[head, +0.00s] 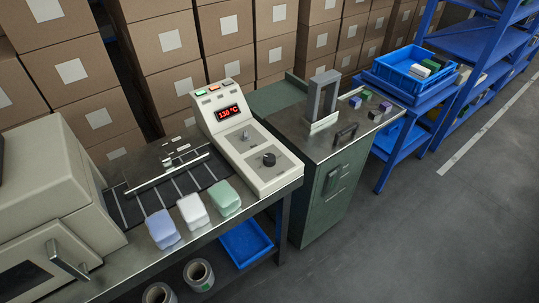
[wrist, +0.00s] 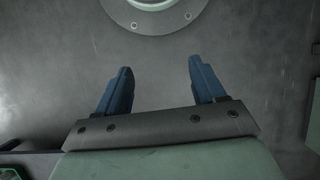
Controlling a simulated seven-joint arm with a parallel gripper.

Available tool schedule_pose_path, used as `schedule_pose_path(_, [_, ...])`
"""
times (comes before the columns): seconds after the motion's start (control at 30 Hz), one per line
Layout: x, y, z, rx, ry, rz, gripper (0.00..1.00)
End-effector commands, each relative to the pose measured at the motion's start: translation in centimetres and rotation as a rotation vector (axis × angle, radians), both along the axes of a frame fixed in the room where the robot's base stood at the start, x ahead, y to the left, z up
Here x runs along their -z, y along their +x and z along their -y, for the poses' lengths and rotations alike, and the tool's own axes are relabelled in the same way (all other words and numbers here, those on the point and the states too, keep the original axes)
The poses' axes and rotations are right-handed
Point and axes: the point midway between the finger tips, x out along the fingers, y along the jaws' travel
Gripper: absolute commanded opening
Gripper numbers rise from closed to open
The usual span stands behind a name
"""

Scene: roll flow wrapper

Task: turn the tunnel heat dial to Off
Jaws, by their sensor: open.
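A black round dial (head: 268,159) sits on the lower part of the sloped face of a cream control box (head: 222,118). A small metal switch (head: 245,136) sits above it. The box's red display (head: 229,113) reads 130 °C. Which setting the dial points to is too small to tell. My gripper (wrist: 158,85) shows in the wrist view, with two blue fingers spread apart and nothing between them. It is not seen in the head view. The dial is not in the wrist view, which shows a grey metal surface and part of a round flange (wrist: 150,22).
Blue, white and green packs (head: 193,212) lie on the bench left of the box. A green cabinet (head: 325,195) with an upright metal frame (head: 322,95) and small blocks stands to the right. Stacked cartons (head: 165,75) line the back. The floor (head: 420,230) at right is clear.

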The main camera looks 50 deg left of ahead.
Motion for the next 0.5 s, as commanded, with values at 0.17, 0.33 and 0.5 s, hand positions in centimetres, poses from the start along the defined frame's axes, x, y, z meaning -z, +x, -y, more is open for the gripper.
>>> schedule_pose_path(0.17, [-2.8, 5.1, -0.2, -0.001, -0.002, 0.092, 0.69])
schedule_pose_path(0.33, [-5.6, 9.5, -0.7, -0.001, -0.005, 0.171, 0.69])
schedule_pose_path(0.5, [-8.8, 13.9, -1.7, 0.003, -0.009, 0.246, 0.69])
